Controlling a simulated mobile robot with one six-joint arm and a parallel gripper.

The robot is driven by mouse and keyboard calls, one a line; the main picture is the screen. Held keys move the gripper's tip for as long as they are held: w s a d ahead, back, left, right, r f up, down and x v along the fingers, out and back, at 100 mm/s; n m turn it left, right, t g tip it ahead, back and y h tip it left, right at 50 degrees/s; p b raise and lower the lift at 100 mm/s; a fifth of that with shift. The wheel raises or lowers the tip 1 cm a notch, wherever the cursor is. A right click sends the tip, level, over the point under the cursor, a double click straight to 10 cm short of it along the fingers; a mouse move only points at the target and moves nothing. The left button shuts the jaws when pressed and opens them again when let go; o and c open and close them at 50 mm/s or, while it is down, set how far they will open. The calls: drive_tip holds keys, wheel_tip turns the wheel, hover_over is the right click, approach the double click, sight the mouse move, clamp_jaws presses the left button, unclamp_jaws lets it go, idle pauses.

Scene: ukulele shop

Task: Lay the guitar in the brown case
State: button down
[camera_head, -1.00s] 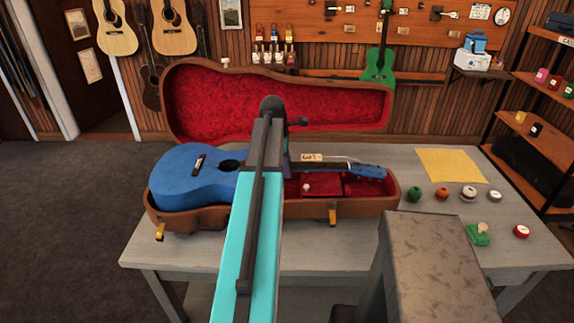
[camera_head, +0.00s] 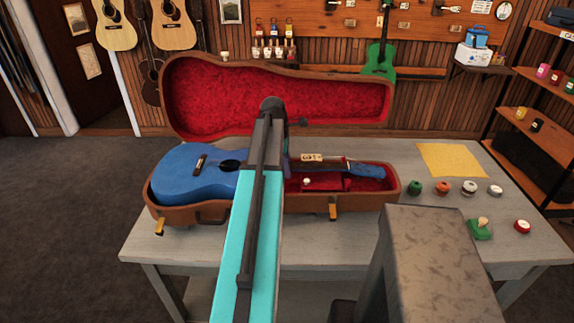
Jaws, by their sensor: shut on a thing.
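The blue guitar (camera_head: 190,174) lies face up in the open brown case (camera_head: 240,211), its body at the left end and its headstock (camera_head: 368,171) at the right. The case's red-lined lid (camera_head: 270,100) stands open at the back. My gripper (camera_head: 287,164) is shut on the guitar around where the neck joins the body. My turquoise arm hides most of the gripper and that part of the guitar.
The case rests on a grey table (camera_head: 330,262). To its right are a yellow cloth (camera_head: 452,160), several small round items (camera_head: 442,187) and a green block (camera_head: 480,229). The table front is clear. A green ukulele (camera_head: 380,62) hangs on the back wall.

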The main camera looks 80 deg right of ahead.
drive_tip(key=shift+f, duration=0.5)
idle(0.5)
drive_tip(key=c, duration=1.1)
unclamp_jaws()
drive_tip(key=shift+f, duration=0.1)
drive_tip(key=shift+b+v, duration=1.6)
drive_tip(key=shift+v, duration=5.35)
drive_tip(key=shift+s, duration=0.1)
